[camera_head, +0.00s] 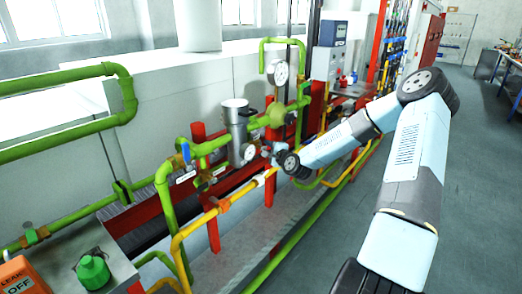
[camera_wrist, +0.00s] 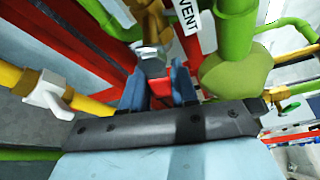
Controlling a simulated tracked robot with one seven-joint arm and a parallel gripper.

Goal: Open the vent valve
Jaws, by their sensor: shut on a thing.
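A white tag reading VENT (camera_wrist: 188,18) shows at the top of the wrist view, beside a brass-coloured pipe fitting (camera_wrist: 155,25). A grey metal valve part (camera_wrist: 151,58) sits just below this fitting, at my fingertips. My gripper (camera_wrist: 158,78) has its two blue fingers around this part and is shut on it. The fingers and palm hide part of it. In the head view my gripper (camera_head: 272,152) is at the pipework, just right of a round gauge (camera_head: 248,152). The valve part is too small to make out there.
A green rounded body (camera_wrist: 236,72) lies close right of my fingers. A white lever (camera_wrist: 47,95) on a yellow pipe is at left. Red frame posts, green pipes and a blue-handled valve (camera_head: 186,152) crowd the head view. The floor (camera_head: 470,150) at right is clear.

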